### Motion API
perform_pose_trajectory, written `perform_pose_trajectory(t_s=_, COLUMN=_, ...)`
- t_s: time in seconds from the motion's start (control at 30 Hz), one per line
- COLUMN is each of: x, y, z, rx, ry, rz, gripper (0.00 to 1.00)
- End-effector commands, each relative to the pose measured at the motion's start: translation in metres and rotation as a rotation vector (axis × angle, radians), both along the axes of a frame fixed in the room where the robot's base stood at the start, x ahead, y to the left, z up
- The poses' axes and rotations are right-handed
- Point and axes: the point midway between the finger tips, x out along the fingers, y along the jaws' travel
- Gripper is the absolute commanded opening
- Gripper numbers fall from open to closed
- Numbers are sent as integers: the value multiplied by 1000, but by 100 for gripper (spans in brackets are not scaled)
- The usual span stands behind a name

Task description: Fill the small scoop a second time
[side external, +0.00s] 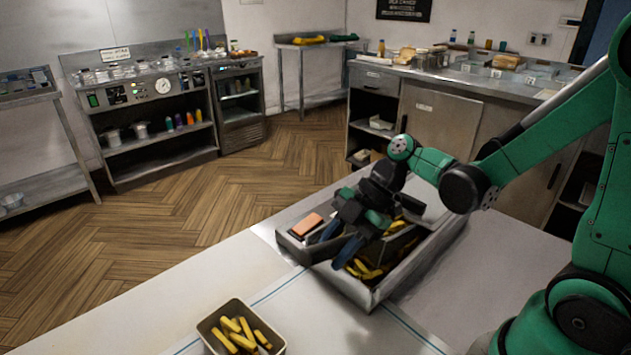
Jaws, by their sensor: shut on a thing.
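A long grey metal bin (392,284) stands on the white counter, with yellow fries (366,270) in its near part and more fries further back. My gripper (339,246) is over the bin's near left part, its blue fingers pointing down. It is shut on the small scoop, which is mostly hidden by the fingers and dark wrist; I cannot tell whether the scoop holds fries. A small beige tub (210,331) with several fries in it stands at the counter's front, apart from the bin.
An orange block (306,224) lies in the bin's left compartment, close to my fingers. The bin's walls surround the gripper's space. The white counter (180,285) is clear left of the bin. Shelving units and a back counter stand well away across the wooden floor.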

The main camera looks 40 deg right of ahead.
Motion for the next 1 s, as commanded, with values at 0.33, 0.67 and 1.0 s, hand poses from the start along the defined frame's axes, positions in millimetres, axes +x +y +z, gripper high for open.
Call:
perform_pose_trajectory(t_s=0.33, x=0, y=14, z=-11, rx=-167, ry=3, rz=2, gripper=0)
perform_pose_trajectory(t_s=0.67, x=-1, y=22, z=14, rx=-229, ry=2, rz=1, gripper=0)
perform_pose_trajectory(t_s=1.0, x=0, y=28, z=34, rx=-283, ry=3, rz=0, gripper=0)
